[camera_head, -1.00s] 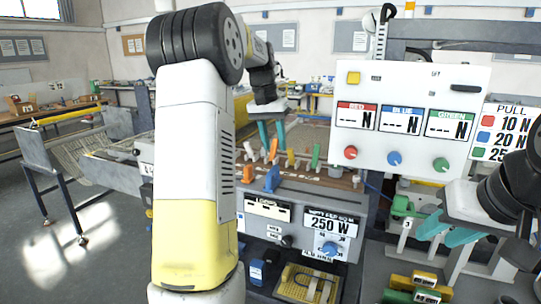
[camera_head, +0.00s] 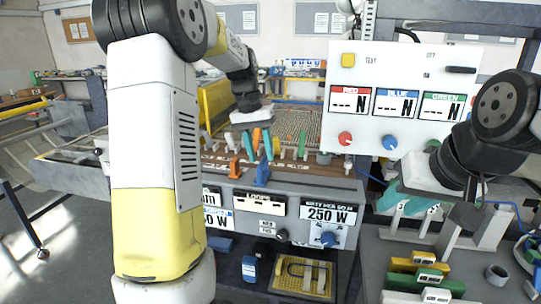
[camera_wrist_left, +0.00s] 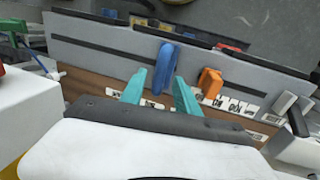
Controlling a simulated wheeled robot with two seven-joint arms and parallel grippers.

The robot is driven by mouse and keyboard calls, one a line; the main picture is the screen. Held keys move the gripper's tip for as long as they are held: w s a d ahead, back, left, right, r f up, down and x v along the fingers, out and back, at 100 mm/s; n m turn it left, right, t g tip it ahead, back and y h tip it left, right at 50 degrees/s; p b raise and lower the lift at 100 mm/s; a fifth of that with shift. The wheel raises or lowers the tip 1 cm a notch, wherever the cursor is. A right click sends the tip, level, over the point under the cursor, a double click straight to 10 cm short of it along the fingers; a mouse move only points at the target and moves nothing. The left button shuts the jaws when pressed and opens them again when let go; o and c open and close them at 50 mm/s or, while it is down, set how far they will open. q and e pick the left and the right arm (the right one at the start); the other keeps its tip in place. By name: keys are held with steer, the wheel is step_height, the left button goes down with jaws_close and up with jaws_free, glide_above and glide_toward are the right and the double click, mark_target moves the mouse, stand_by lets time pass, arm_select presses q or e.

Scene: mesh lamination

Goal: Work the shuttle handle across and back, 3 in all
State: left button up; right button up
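The bench machine (camera_head: 290,205) carries several upright coloured handles; no readable label says which is the shuttle handle. A blue handle (camera_head: 262,172) and an orange handle (camera_head: 235,168) stand at its front edge. In the left wrist view the blue handle (camera_wrist_left: 163,68) appears between the teal fingertips of my left gripper (camera_wrist_left: 160,85), with gaps on both sides, and the orange handle (camera_wrist_left: 210,82) is to its right. In the head view my left gripper (camera_head: 257,143) points down, open, just behind the blue handle. My right gripper (camera_head: 412,198) hangs open and empty at the right.
A white panel (camera_head: 400,60) with red, blue and green force displays stands behind at the right. Yellow, green and white blocks (camera_head: 415,275) lie low at the right. A yellow tray (camera_head: 303,277) sits beneath the machine. My left arm covers part of its left side.

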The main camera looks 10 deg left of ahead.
arm_select(q)
steer(key=shift+d+f, duration=0.1)
steer(key=shift+f, duration=0.35)
jaws_close()
stand_by(1.1)
